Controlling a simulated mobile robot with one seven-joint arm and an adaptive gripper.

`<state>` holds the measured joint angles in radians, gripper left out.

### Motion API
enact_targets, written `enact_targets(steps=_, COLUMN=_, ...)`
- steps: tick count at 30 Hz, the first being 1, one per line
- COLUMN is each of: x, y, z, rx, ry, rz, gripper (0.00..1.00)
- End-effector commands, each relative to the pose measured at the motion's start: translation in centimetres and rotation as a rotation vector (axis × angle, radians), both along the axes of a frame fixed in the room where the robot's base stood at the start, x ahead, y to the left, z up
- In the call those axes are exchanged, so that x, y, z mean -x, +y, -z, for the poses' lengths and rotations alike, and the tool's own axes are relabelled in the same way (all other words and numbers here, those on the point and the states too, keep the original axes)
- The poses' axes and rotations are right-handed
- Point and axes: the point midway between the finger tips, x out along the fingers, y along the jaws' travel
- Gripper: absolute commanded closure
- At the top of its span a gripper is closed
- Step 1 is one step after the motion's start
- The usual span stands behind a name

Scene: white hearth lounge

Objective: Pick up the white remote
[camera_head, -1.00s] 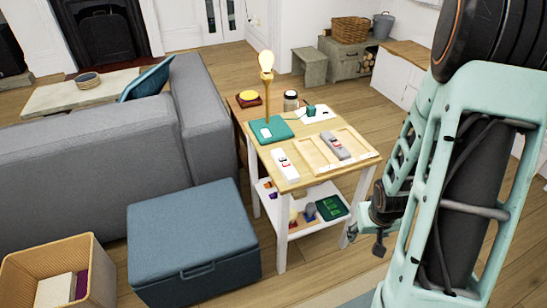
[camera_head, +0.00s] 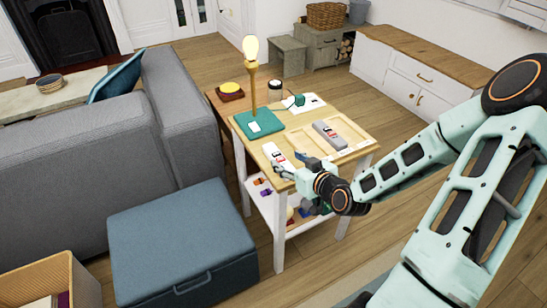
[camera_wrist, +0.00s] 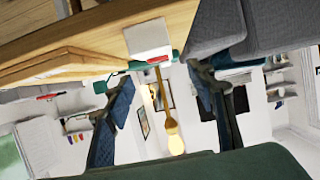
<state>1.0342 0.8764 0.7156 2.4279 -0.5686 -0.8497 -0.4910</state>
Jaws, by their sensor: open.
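The white remote (camera_head: 274,155) lies on the near left part of the wooden side table top (camera_head: 296,147), with dark and red buttons showing. My gripper (camera_head: 290,170) is at the table's front edge, close to the remote's near end, and hides part of it in the head view. In the wrist view, which shows the room upside down, my gripper (camera_wrist: 165,105) has its two fingers wide apart and nothing between them. A white block-like end, apparently the white remote (camera_wrist: 148,38), shows ahead on the table; contact is not seen.
A grey remote (camera_head: 328,133) lies in a shallow wooden tray (camera_head: 350,133) to the right. A blue ottoman (camera_head: 180,240) and grey sofa (camera_head: 85,180) are at left.

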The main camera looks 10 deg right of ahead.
Motion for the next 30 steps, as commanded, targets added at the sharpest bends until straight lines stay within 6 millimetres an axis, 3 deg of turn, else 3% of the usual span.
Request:
enact_targets(steps=19, x=-6.9, y=2.3, z=3.1, rx=0.000, ry=0.003, rz=-0.001, gripper=0.49)
enact_targets(steps=27, x=-7.2, y=2.4, z=3.2, rx=0.000, ry=0.005, rz=-0.001, gripper=0.49)
enact_targets(steps=30, x=-7.2, y=2.4, z=3.2, rx=0.000, ry=0.005, rz=-0.001, gripper=0.58)
